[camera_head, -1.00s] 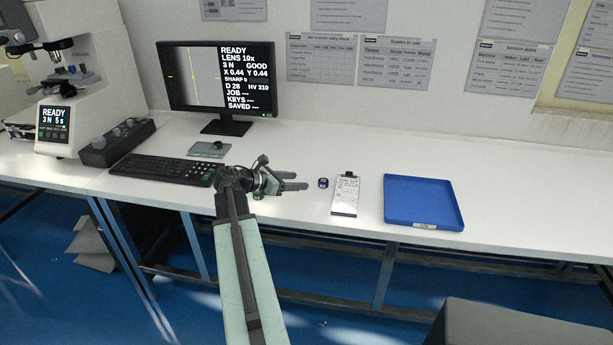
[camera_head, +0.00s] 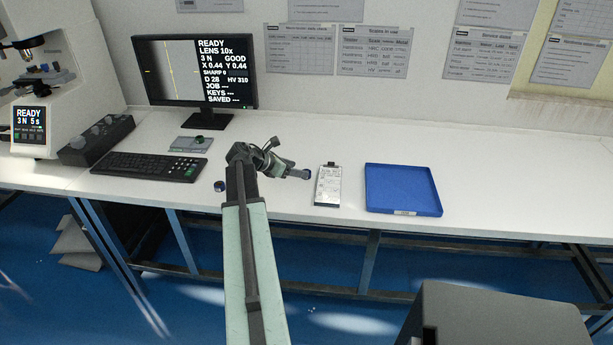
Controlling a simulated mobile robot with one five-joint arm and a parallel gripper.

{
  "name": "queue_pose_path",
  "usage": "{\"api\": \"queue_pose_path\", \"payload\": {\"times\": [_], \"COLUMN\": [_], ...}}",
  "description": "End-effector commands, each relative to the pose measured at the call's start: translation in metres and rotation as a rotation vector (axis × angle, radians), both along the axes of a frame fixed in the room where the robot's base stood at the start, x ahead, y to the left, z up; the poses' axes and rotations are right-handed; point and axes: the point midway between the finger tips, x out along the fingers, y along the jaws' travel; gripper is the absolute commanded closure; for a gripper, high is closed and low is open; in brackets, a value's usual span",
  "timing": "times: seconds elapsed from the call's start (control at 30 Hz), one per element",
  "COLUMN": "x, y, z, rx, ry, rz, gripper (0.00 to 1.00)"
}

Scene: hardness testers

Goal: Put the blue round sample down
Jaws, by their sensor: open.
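A small dark round sample with a blue side (camera_head: 307,174) is on the white bench, just left of the clipboard. My gripper (camera_head: 303,174) is open, with its fingertips at this sample. I cannot tell whether the fingers touch it or if it rests fully on the bench. A second small dark round piece with some blue (camera_head: 221,186) lies on the bench left of my arm, in front of the keyboard's right end.
A clipboard (camera_head: 328,186) with paper lies right of my gripper, then an empty blue tray (camera_head: 402,188). A keyboard (camera_head: 150,166), a monitor (camera_head: 195,75), a small grey plate with a green-topped piece (camera_head: 191,144) and a tester (camera_head: 45,85) stand left. Bench right of the tray is clear.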

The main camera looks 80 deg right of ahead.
Motion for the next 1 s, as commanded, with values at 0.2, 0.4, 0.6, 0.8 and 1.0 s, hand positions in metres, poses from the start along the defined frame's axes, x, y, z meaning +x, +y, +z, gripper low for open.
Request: {"api": "queue_pose_path", "payload": {"times": [0.2, 0.4, 0.6, 0.8, 1.0], "x": [-0.020, -0.022, -0.022, -0.023, -0.022], "y": [-0.024, -0.025, -0.025, -0.025, -0.025], "z": [-0.028, -0.025, -0.025, -0.025, -0.020], "rx": [-0.001, -0.001, -0.001, -0.001, -0.001], "ry": [0.000, 0.000, 0.001, 0.001, 0.000], "rz": [-0.003, -0.001, -0.002, -0.002, -0.001], "gripper": [0.40, 0.40, 0.87, 1.00, 1.00]}}
